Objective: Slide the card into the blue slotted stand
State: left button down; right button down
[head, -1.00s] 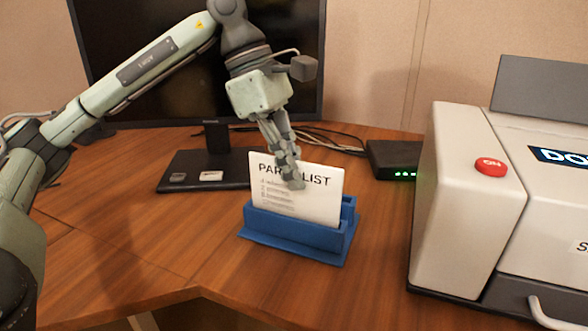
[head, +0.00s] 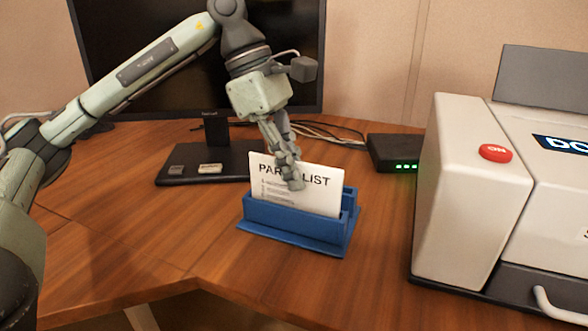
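The white card (head: 325,198), printed "PARTS LIST" with part of the heading covered by a finger, stands upright with its lower part behind the front wall of the blue slotted stand (head: 290,222). The stand sits on the wooden desk. My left gripper (head: 293,184) points down from above and is closed on the card's upper middle, one finger in front of it. The other finger is mostly hidden behind the card. The card's bottom edge is hidden inside the stand. My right gripper is not in view.
A monitor on a dark base (head: 210,165) stands behind and left of the stand. A black box with green lights (head: 394,153) and cables lie behind right. A large pale machine with a red button (head: 495,152) fills the right. The desk front (head: 200,240) is clear.

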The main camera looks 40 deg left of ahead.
pick_arm(q)
jog(key=shift+f+b, duration=0.3)
jog(key=shift+f, duration=0.1)
dwell(0.4)
jog(key=c, duration=1.2)
grip_release()
jog(key=shift+r, duration=0.15)
jog(key=shift+r+p, duration=2.95)
jog(key=shift+r, duration=0.45)
